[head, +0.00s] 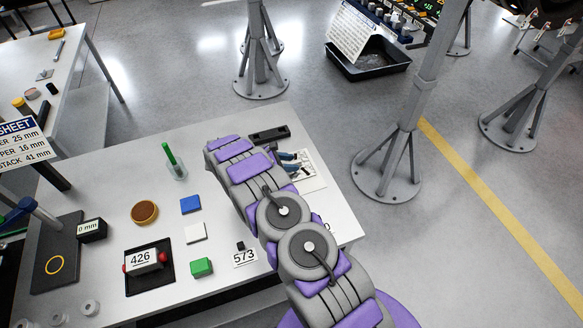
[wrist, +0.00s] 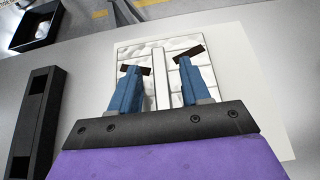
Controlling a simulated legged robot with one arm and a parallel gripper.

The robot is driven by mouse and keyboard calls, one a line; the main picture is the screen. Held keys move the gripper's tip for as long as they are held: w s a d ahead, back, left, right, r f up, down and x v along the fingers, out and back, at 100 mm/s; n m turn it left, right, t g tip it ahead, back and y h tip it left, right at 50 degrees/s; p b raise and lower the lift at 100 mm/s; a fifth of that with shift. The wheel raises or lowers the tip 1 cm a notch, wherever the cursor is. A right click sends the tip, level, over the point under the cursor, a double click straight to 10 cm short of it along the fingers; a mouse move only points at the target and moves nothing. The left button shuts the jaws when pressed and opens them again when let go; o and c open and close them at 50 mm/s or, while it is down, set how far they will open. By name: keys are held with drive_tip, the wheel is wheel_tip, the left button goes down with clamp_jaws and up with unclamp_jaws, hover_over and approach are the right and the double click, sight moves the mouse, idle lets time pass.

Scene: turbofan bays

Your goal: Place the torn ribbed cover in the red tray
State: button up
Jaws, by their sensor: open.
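My gripper (head: 291,160) reaches over the right part of the grey-white table. I cannot pick out a torn ribbed cover in either view. No red tray shows. My arm hides part of the table and sheet in the head view.
A black two-pocket block (wrist: 35,125) lies left of my gripper. The table holds a brown round dish (head: 144,212), blue (head: 190,204), white (head: 195,232) and green (head: 201,267) blocks. A black tray (head: 368,66) and grey stands (head: 388,172) are beyond the table.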

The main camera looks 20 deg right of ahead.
drive_tip(key=shift+a+r, duration=0.1)
drive_tip(key=shift+a, duration=0.75)
drive_tip(key=shift+c, duration=1.2)
drive_tip(key=shift+a, duration=0.45)
drive_tip(key=shift+c, duration=1.4)
drive_tip(key=shift+d, duration=0.45)
drive_tip(key=c, duration=0.3)
drive_tip(key=shift+d, duration=0.45)
clamp_jaws()
